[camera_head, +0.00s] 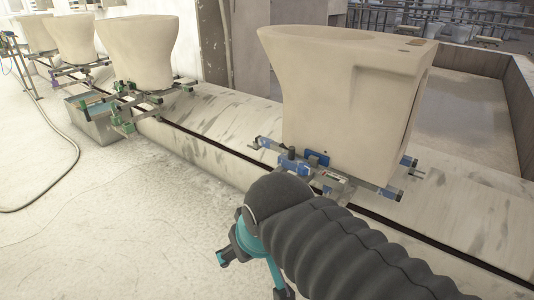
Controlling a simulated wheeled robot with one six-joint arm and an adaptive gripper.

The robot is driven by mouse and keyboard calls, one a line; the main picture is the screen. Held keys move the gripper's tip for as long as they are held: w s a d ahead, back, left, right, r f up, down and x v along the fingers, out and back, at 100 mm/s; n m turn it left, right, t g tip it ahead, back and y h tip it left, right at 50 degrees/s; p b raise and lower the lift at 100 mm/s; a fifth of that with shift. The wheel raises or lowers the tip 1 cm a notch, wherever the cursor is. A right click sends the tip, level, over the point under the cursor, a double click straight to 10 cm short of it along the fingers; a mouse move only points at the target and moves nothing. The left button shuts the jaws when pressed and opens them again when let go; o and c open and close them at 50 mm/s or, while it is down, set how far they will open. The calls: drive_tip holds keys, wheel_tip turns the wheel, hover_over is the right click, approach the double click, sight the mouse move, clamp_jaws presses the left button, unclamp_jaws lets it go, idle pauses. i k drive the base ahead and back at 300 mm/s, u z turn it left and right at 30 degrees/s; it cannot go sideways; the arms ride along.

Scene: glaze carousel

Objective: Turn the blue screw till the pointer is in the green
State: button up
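A cream ceramic piece (340,105) stands upright on a metal clamp carriage (365,183) on the pale rail. Blue fittings (288,160) sit at the carriage's near left side, and a blue block (317,157) is beside them. I cannot tell which fitting is the blue screw. A small pale plate (331,180) with reddish and dark marks is on the carriage's front. Its pointer and any green zone are too small to make out. My arm's dark ribbed sleeve and teal parts cover the near centre, just in front of the carriage.
Several more ceramic pieces (138,50) stand on carriages along the rail (215,118) to the left. A grey bin (96,122) is by the nearest of them. A hose (76,155) lies on the floor. The floor at lower left is clear. A low wall (518,100) is at right.

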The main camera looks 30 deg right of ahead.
sight(304, 169)
drive_tip(key=k, duration=0.5)
drive_tip(key=u, duration=1.7)
drive_tip(key=i, duration=1.1)
drive_tip(key=z, duration=2.3)
